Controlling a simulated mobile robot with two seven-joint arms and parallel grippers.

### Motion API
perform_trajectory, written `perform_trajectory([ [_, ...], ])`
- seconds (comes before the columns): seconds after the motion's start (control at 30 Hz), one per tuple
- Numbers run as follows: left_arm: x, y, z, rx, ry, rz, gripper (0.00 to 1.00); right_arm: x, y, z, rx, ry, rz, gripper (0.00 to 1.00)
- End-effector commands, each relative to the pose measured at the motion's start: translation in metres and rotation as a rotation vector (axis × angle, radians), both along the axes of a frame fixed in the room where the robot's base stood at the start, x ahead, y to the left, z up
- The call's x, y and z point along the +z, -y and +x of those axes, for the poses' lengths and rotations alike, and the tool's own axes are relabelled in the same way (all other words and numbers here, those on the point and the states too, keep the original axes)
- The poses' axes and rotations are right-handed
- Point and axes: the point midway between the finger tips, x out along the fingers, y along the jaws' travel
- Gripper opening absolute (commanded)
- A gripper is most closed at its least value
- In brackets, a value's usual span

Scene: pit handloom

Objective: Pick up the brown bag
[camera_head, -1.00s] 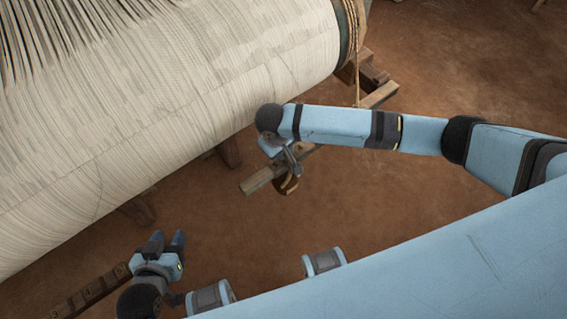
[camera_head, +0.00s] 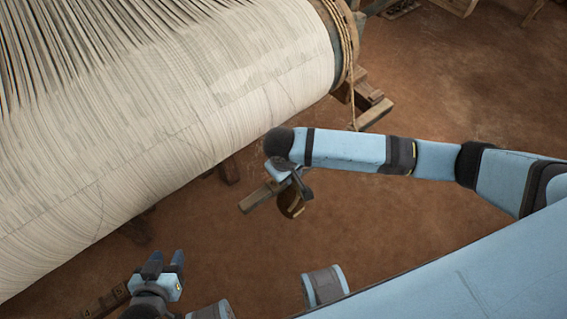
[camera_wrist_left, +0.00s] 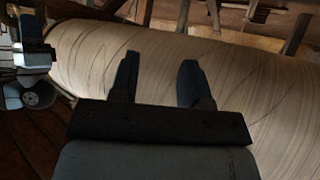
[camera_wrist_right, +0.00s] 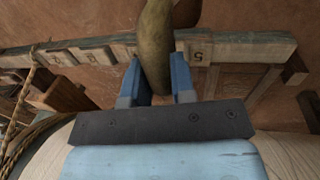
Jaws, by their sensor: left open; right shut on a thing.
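The brown bag (camera_head: 291,203) hangs at my right gripper (camera_head: 297,181) in the head view, small and partly hidden by the gripper. In the right wrist view the olive-brown bag (camera_wrist_right: 155,42) runs between both fingers, and my right gripper (camera_wrist_right: 158,70) is shut on it. The upper part of the bag is cut off by the picture edge. My left gripper (camera_head: 165,262) is open and empty at the lower left of the head view, away from the bag. Its two spread fingers also show in the left wrist view (camera_wrist_left: 157,70).
The large cloth roller (camera_head: 190,110) of the loom fills the upper left. A numbered wooden beam (camera_wrist_right: 240,50) lies behind the bag in the right wrist view. A wooden bracket (camera_head: 372,112) juts out at the roller's end. Brown floor (camera_head: 450,95) is bare at the right.

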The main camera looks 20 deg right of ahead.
Motion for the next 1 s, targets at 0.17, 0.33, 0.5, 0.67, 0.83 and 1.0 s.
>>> perform_trajectory([
  [0.17,0.007,0.0,0.001,0.003,-0.001,-0.003,0.43,0.003,0.014,-0.038,0.001,-0.001,0.002,0.0],
  [0.33,0.009,-0.001,0.0,0.006,-0.006,-0.006,0.43,0.003,0.027,-0.076,0.001,-0.001,0.001,0.0],
  [0.5,0.01,-0.001,0.0,0.007,-0.01,-0.007,0.43,0.003,0.037,-0.104,0.001,0.0,0.001,0.0],
  [0.67,0.009,-0.001,0.0,0.009,-0.014,-0.007,0.43,0.003,0.043,-0.12,0.0,0.002,0.001,0.0],
  [0.83,0.007,-0.001,-0.001,0.009,-0.018,-0.007,0.43,0.002,0.046,-0.128,0.0,0.002,0.001,0.0],
  [1.0,0.007,-0.001,-0.001,0.009,-0.02,-0.006,0.43,0.002,0.047,-0.129,0.0,0.003,0.001,0.0],
])
